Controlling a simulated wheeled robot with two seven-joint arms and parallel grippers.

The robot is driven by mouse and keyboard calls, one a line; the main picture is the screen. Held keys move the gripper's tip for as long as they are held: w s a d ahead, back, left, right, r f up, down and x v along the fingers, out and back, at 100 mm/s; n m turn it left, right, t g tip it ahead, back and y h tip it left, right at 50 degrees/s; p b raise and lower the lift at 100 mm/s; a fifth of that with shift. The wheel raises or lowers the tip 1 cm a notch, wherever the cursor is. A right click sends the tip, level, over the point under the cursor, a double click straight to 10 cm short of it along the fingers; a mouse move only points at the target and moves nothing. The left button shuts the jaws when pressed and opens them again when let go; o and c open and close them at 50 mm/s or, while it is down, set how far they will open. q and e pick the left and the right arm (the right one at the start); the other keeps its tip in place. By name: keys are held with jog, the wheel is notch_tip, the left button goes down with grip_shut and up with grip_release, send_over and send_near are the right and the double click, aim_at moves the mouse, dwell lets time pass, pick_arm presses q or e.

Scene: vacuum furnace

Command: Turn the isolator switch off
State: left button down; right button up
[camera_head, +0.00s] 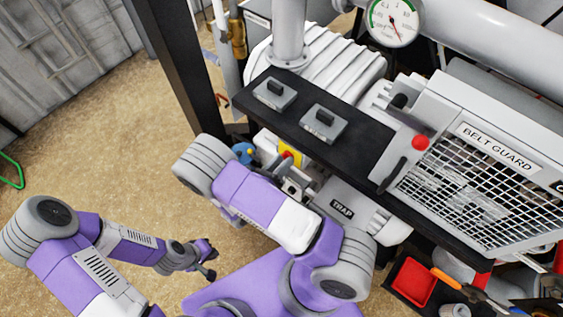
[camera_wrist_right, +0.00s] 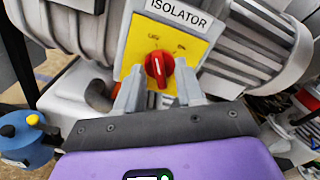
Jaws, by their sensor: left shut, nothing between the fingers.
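The isolator switch is a yellow plate (camera_wrist_right: 196,47) with a red knob (camera_wrist_right: 156,71) under an ISOLATOR label. In the right wrist view the knob's grip is roughly upright. OFF and ON marks sit above it, too small to tell which it points at. My right gripper (camera_wrist_right: 158,66) is open, with one finger on each side of the knob in the picture. I cannot tell whether they touch it. In the head view the yellow plate (camera_head: 291,150) shows past my right arm, which hides part of it. My left gripper (camera_head: 209,261) is shut and empty, low at the left.
A black shelf (camera_head: 300,135) with two grey boxes overhangs beside the switch. A belt guard (camera_head: 490,185) and a grey TRAP unit (camera_head: 343,205) are to the right. A blue part (camera_wrist_right: 28,137) with a yellow knob is at the lower left. Open floor (camera_head: 90,120) lies left.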

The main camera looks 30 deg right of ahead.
jog(key=v, duration=0.7)
jog(key=shift+a, duration=0.3)
jog(key=shift+s, duration=0.15)
